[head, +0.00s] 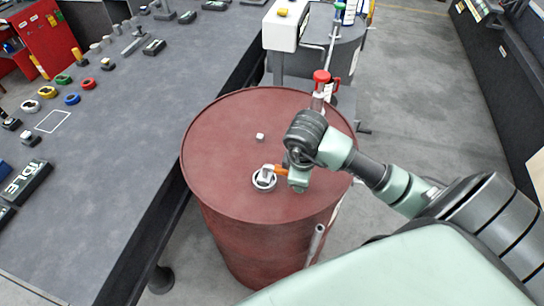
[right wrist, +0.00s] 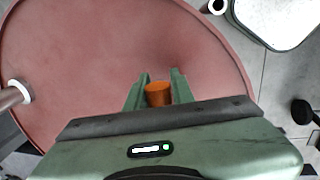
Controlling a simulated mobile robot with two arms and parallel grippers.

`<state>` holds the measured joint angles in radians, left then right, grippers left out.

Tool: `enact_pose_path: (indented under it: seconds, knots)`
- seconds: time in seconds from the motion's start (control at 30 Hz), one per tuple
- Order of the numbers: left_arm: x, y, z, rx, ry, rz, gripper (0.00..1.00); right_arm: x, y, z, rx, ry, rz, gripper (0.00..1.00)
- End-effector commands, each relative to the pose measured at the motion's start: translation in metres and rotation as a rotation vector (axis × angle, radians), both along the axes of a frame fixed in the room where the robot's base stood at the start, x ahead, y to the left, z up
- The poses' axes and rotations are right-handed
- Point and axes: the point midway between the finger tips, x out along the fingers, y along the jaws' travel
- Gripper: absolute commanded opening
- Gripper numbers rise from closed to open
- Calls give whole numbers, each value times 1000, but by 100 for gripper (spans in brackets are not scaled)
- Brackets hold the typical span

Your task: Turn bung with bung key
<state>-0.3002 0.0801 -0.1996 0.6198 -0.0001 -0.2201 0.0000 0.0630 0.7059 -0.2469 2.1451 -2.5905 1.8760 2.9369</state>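The dark red barrel (head: 225,150) stands beside the long bench, its round lid facing up. A pale ring-shaped bung fitting (head: 264,183) sits on the lid near its front. The bung key, with an orange handle (head: 281,169) and a pale metal end, is at this fitting; how deep it sits cannot be seen. My right gripper (head: 290,174) is low over the lid. In the right wrist view its fingers (right wrist: 158,90) close around the orange handle (right wrist: 158,96). A smaller pale plug (head: 260,136) is farther back on the lid. My left gripper is out of view.
A red-topped fitting (head: 321,78) rises at the lid's back right edge. The grey bench (head: 120,130) on the left holds coloured rings and small parts.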

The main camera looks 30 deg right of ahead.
Motion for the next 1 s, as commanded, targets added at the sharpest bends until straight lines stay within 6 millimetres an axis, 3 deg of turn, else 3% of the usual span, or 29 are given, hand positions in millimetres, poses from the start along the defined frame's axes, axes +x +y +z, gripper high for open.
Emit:
enact_pose_path:
  seconds: [0.03,0.07,0.47,0.63,0.8,1.0]
  knots:
    - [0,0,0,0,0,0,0,0,0,-1,0,3,5,38]
    - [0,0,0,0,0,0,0,0,-1,-1,-1,2,6,46]
    - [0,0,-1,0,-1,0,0,1,-1,5,-2,-3,6,47]
    - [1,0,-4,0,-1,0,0,-1,3,31,-3,-7,8,47]
    - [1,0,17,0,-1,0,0,-6,7,65,-3,0,7,47]
    - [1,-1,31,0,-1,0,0,-8,10,76,-1,1,7,47]
